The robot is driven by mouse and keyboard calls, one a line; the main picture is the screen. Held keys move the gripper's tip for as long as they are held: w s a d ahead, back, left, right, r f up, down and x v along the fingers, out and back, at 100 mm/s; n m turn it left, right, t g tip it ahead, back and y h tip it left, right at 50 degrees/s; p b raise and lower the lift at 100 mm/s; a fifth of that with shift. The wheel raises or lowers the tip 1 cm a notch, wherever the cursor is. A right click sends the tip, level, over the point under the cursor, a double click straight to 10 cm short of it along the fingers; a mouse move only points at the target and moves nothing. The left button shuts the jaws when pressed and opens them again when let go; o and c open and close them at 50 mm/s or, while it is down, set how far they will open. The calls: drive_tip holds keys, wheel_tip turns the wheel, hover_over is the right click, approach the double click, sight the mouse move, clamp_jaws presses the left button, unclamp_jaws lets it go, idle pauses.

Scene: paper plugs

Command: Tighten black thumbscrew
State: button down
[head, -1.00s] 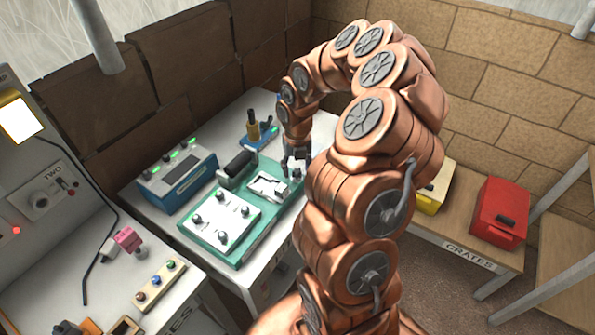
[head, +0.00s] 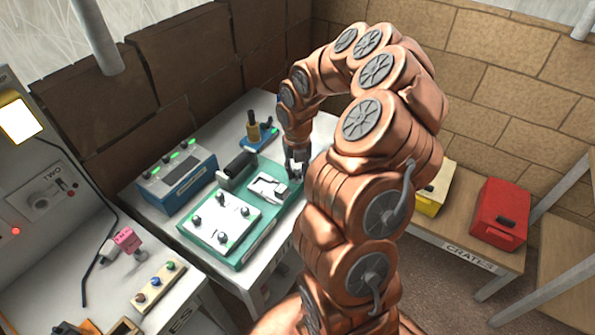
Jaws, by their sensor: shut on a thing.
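The teal fixture (head: 262,235) lies on the white table, with a white plate (head: 218,219) carrying several dark knobs at its front left. A white clamp-like part (head: 265,186) and a black cylinder (head: 238,168) sit behind that plate. My gripper (head: 296,173) points down at the right end of the fixture, beside the white part. It is shut on a small dark thing there, apparently the black thumbscrew, which the fingers and arm mostly hide. I cannot tell how far the thumbscrew is turned in.
A blue-grey box (head: 178,183) with green lights stands left of the fixture. A blue stand (head: 262,138) with a yellow and black tool is behind it. Yellow (head: 432,195) and red (head: 499,214) crates stand on the bench at right. The brick wall is close behind.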

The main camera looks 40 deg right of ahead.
drive_tip(key=shift+f+m+b, duration=0.1)
drive_tip(key=shift+m+b, duration=0.4)
drive_tip(key=shift+b, duration=0.05)
drive_tip(key=shift+m+b, duration=1.8)
drive_tip(key=shift+m, duration=0.6)
drive_tip(key=shift+m+b, duration=2.6)
drive_tip(key=shift+m, duration=0.8)
drive_tip(key=shift+m+b, duration=2.4)
drive_tip(key=shift+m, duration=0.8)
drive_tip(key=m+b, duration=0.2)
drive_tip(key=m, duration=0.2)
drive_tip(key=shift+b, duration=0.4)
drive_tip(key=shift+m+b, duration=0.5)
drive_tip(key=shift+m, duration=0.6)
